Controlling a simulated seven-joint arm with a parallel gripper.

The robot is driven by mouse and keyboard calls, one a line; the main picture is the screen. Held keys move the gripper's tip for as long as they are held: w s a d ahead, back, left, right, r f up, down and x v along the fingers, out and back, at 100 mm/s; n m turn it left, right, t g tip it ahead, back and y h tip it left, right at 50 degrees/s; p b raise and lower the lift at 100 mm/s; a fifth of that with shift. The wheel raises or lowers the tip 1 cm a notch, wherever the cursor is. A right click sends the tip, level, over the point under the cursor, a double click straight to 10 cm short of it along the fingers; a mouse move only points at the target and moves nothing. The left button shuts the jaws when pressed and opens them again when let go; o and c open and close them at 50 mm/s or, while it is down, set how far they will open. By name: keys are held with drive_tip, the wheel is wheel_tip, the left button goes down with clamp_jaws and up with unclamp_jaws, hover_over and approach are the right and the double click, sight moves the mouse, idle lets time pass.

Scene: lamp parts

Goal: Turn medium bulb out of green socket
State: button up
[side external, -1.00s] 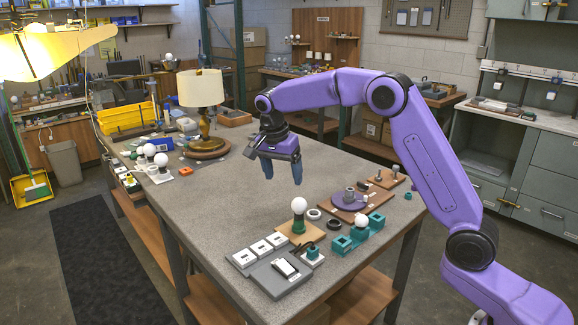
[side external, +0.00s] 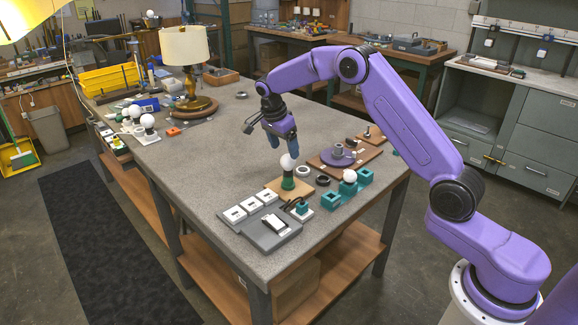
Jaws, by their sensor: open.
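A white round bulb (side external: 287,161) stands upright in a green socket (side external: 288,183) on a light wooden base (side external: 273,186), near the front of the grey workbench. My gripper (side external: 284,146) is open and points down just above this bulb, its blue-grey fingers close to the bulb's top. I cannot tell whether a finger touches the bulb or only overlaps it in the picture. Nothing shows between the fingers.
A teal holder row (side external: 347,188) with another white bulb (side external: 349,175) stands right. A purple disc (side external: 336,157) sits on a wooden board behind it. A grey switch box (side external: 274,227) lies front left. A lamp (side external: 186,62) stands at the back. The bench's left middle is clear.

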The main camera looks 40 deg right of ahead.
sight(288, 166)
drive_tip(key=x, duration=0.8)
drive_tip(key=shift+d+f, duration=0.1)
drive_tip(key=shift+f, duration=0.3)
drive_tip(key=c, duration=0.9)
drive_tip(key=shift+o, duration=1.4)
drive_tip(key=c, duration=0.3)
drive_tip(key=n+t, duration=0.1)
drive_tip(key=n, duration=0.6)
drive_tip(key=shift+w+t+y, duration=0.15)
drive_tip(key=shift+t+y, duration=0.15)
drive_tip(key=shift+t, duration=0.1)
